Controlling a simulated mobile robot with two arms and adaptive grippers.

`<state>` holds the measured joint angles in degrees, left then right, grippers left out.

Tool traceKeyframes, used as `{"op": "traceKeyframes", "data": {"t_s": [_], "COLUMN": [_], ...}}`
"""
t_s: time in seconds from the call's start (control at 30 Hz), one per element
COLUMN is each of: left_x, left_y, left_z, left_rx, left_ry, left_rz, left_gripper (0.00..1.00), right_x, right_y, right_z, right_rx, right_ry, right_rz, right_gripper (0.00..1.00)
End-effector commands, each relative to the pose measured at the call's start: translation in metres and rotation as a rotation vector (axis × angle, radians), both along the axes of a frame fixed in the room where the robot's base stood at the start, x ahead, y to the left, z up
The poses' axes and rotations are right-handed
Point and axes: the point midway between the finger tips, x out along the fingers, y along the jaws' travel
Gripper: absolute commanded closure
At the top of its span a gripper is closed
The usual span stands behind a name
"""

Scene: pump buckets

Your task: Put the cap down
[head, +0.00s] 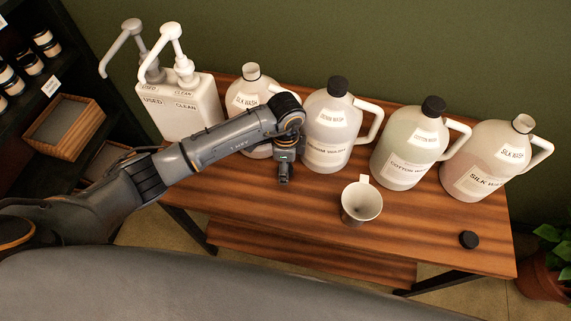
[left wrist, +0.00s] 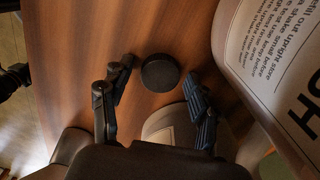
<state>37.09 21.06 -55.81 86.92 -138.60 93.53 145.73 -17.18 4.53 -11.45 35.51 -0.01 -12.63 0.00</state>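A round black cap (left wrist: 160,73) shows in the left wrist view against the wooden table, just beyond and between my left fingertips. It appears to lie on the wood. My left gripper (left wrist: 158,88) is open, with a gap between each finger and the cap. In the head view my left gripper (head: 284,179) points down over the table in front of the bottles, and the cap there is hidden. A second black cap (head: 468,239) lies at the table's right end. My right gripper is not in view.
The wooden table (head: 420,250) holds a white mug (head: 361,203), a two-pump container (head: 187,110) and several jugs. An uncapped jug (head: 247,95) stands behind my gripper, another uncapped jug (head: 488,165) at right. The two middle jugs have black caps. The front right is mostly clear.

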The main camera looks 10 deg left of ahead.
Motion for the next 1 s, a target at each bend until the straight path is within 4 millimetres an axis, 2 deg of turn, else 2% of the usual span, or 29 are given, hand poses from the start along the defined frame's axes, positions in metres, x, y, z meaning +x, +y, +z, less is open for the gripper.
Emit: {"op": "traceKeyframes", "data": {"t_s": [0.23,0.37,0.4,0.8,1.0], "left_x": [0.0,0.0,0.001,0.001,0.0], "left_y": [0.0,0.0,0.0,0.0,0.0], "left_z": [0.001,0.014,0.016,0.099,0.123], "left_rx": [0.0,0.0,-0.001,-0.001,0.0], "left_ry": [0.0,-0.001,-0.003,-0.005,-0.001], "left_rz": [0.0,0.0,0.0,-0.002,-0.001], "left_gripper": [0.39,0.39,0.39,0.39,0.39], "right_x": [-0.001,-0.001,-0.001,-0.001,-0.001], "right_y": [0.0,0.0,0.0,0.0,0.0], "right_z": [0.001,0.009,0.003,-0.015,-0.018], "right_rx": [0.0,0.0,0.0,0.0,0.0], "right_ry": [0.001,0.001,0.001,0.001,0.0], "right_rz": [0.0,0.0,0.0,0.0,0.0], "right_gripper": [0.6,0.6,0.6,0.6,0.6]}}
